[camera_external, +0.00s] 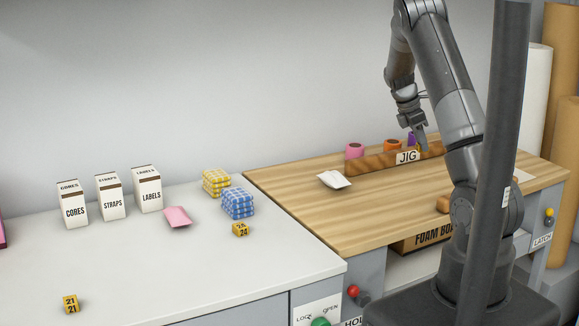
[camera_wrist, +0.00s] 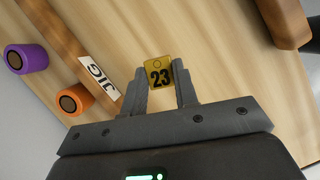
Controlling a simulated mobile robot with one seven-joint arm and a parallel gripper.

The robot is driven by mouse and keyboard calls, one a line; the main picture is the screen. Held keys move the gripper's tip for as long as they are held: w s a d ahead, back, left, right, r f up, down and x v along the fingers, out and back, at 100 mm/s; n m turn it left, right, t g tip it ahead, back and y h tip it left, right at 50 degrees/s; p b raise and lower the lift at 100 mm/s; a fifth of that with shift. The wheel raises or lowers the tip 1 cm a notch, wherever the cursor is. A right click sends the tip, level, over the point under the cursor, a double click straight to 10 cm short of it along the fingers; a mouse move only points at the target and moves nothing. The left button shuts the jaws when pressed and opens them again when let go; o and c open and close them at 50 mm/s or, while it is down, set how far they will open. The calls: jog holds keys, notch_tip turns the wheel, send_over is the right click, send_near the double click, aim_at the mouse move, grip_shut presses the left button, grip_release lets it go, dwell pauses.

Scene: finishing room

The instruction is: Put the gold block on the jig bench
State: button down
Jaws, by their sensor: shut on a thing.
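In the external view my gripper (camera_external: 418,138) is over the back part of the jig bench (camera_external: 310,208), a wooden-topped bench, close to the rail with the JIG sign (camera_external: 406,157). The held block is mostly hidden there, and I cannot tell whether it touches the wood. Other gold blocks, one marked 24 (camera_external: 240,230) and one marked 21 (camera_external: 70,305), lie on the white counter.
Pink (camera_external: 355,150), orange (camera_external: 392,146) and purple (camera_wrist: 26,58) spools stand behind the rail. A white pouch (camera_external: 334,180) and a brown object (camera_external: 443,204) lie on the bench. Cartons (camera_external: 110,197) and checked bundles (camera_external: 237,203) are on the counter. The bench's front left is clear.

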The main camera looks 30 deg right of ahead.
send_over(396, 176)
jog(key=a, duration=0.1)
jog(key=f, duration=0.3)
jog(key=w+f, duration=0.1)
jog(key=f, duration=0.1)
jog(key=shift+a, duration=0.1)
jog(key=shift+f, duration=1.95)
jog(key=shift+f, duration=0.15)
jog(key=c, duration=1.1)
grip_release()
